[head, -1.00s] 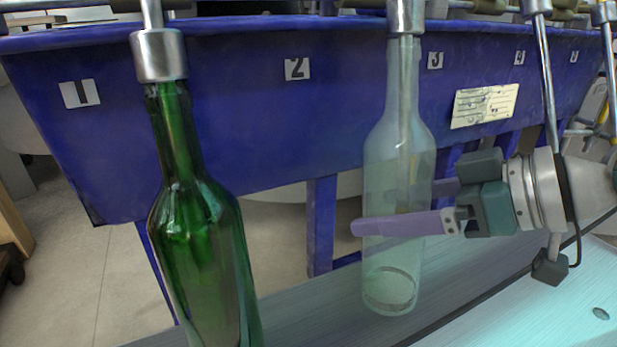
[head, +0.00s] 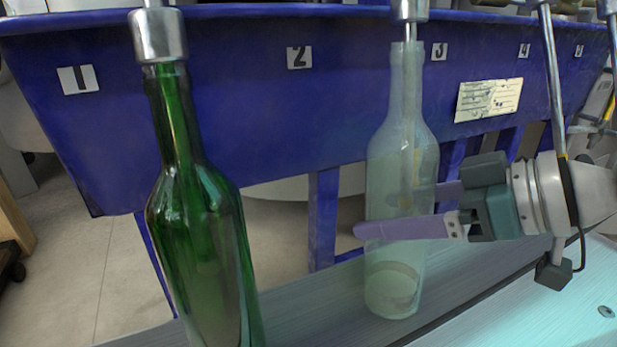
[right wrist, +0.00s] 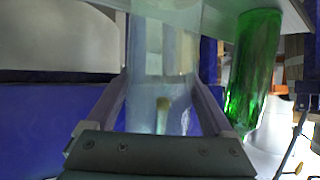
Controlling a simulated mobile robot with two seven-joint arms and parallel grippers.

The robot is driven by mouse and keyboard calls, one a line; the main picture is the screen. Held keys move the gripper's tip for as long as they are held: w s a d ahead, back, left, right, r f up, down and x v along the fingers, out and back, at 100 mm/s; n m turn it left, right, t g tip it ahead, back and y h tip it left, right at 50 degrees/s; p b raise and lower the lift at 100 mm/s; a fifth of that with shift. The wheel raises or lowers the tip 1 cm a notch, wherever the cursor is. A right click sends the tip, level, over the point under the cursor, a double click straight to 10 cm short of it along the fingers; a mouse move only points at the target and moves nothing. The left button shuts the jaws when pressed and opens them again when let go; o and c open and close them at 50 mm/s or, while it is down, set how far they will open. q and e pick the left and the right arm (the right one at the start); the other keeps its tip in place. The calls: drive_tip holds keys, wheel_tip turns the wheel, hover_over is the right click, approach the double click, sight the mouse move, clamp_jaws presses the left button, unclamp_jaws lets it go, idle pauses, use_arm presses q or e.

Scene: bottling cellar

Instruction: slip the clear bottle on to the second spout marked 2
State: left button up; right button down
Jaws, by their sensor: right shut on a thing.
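The clear bottle (head: 397,275) stands upright at the middle right of the head view. My right gripper (head: 383,212) is shut on its lower body, one finger on either side; the bottle also fills the middle of the right wrist view (right wrist: 160,55). The second spout from the left (head: 410,10) is directly above, its metal collar a short gap over the bottle's mouth. A thin tube shows inside the bottle. The plate marked 2 (head: 299,57) is on the blue trough, left of this spout. My left gripper is not in view.
A green bottle (head: 195,225) hangs or stands under the first spout (head: 158,36), left of the clear one. The blue trough (head: 240,110) runs behind. A grey ledge (head: 310,305) lies below; whether the clear bottle's base touches it I cannot tell.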

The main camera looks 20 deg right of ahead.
drive_tip(key=shift+f, duration=0.2)
unclamp_jaws()
drive_tip(key=shift+f, duration=0.1)
drive_tip(key=p+v, duration=0.2)
drive_tip(key=v, duration=0.8)
